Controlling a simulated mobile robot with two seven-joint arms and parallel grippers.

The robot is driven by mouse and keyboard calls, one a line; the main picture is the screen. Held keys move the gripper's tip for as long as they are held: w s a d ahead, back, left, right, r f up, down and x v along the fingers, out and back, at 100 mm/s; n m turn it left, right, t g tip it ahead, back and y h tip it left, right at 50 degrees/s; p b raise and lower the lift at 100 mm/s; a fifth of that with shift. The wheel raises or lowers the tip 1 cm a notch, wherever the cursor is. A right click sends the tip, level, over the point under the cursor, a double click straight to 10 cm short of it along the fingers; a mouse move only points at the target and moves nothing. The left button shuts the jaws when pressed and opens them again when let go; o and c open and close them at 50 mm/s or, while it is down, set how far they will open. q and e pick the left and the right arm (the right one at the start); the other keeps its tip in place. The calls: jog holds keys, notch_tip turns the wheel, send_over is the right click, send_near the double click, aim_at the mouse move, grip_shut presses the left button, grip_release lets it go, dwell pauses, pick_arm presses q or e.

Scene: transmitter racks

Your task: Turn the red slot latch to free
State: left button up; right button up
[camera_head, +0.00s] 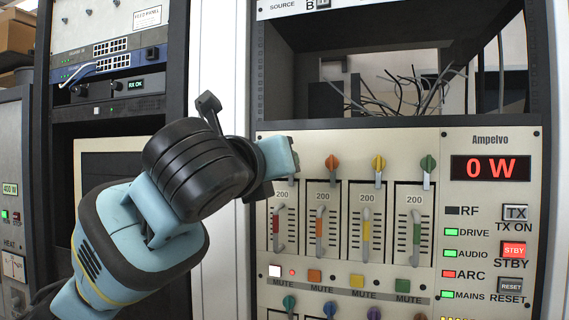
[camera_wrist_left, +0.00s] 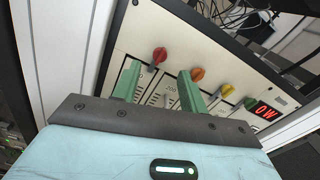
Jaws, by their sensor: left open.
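The red slot latch (camera_wrist_left: 160,55) is a red knob at the top of the first slot on the cream panel. In the left wrist view it shows between and just beyond the two green fingertips of my left gripper (camera_wrist_left: 160,70), which is open and empty. In the head view my left gripper (camera_head: 284,160) is in front of the first slot's top and hides the red latch. I cannot tell whether the fingers touch it. My right gripper is not in view.
Orange (camera_head: 332,162), yellow (camera_head: 379,163) and green (camera_head: 428,162) latches stand in a row to the right. Below are slot handles, including a red one (camera_head: 276,225), and coloured mute buttons. An open bay with loose cables (camera_head: 420,92) is above. The display (camera_head: 490,168) reads 0 W.

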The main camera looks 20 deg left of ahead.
pick_arm(q)
jog(key=w, duration=0.5)
jog(key=shift+w+d, duration=0.1)
jog(key=shift+w, duration=0.3)
grip_shut()
